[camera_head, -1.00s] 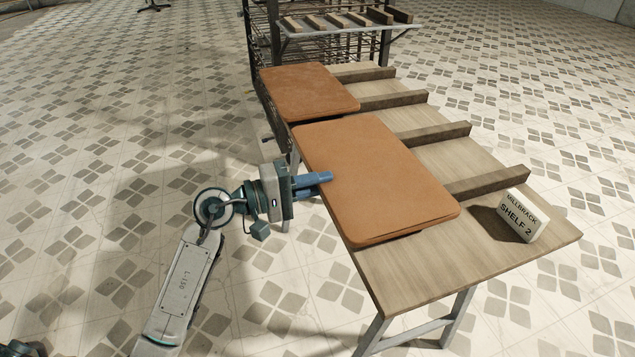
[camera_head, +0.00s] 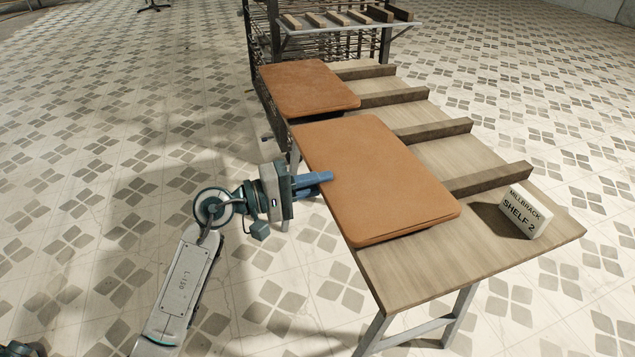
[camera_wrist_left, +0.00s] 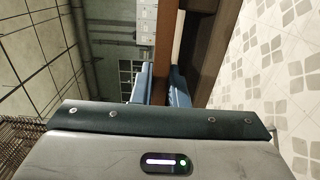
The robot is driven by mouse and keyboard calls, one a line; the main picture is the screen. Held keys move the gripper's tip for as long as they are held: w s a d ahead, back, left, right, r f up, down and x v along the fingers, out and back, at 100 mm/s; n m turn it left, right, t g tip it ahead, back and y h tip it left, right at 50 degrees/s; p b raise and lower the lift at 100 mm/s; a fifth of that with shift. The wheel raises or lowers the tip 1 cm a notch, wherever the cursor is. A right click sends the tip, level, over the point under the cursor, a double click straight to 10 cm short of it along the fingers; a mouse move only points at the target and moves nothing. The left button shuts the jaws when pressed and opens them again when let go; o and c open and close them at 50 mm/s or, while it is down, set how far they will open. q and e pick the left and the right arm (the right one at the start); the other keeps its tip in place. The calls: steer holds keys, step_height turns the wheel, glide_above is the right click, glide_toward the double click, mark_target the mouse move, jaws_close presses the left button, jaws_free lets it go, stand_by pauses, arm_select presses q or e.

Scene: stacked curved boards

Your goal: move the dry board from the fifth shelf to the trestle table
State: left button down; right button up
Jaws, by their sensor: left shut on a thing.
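My left gripper (camera_head: 326,177) is shut on the left edge of the nearer brown board (camera_head: 380,180). This board lies over the battens at the near part of the trestle table (camera_head: 450,272); I cannot tell whether it rests fully on them. In the left wrist view, the blue fingers (camera_wrist_left: 161,88) stand on either side of the board's brown edge (camera_wrist_left: 168,35). A second brown board (camera_head: 308,88) lies farther back on the table, apart from the first. My right gripper is not in view.
A white block (camera_head: 525,212) marked "MILLBRACK SHELF 2" sits at the table's near right. Wooden battens (camera_head: 490,178) cross the table. A dark metal rack (camera_head: 262,70) with a slatted shelf (camera_head: 345,28) stands behind. The tiled floor at left is mostly clear.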

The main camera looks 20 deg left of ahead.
arm_select(q)
steer(key=c, duration=1.5)
jaws_free()
steer(key=shift+f+b, duration=0.2)
steer(key=shift+b, duration=0.4)
steer(key=b+v, duration=0.4)
steer(key=v, duration=0.2)
steer(key=shift+b, duration=0.3)
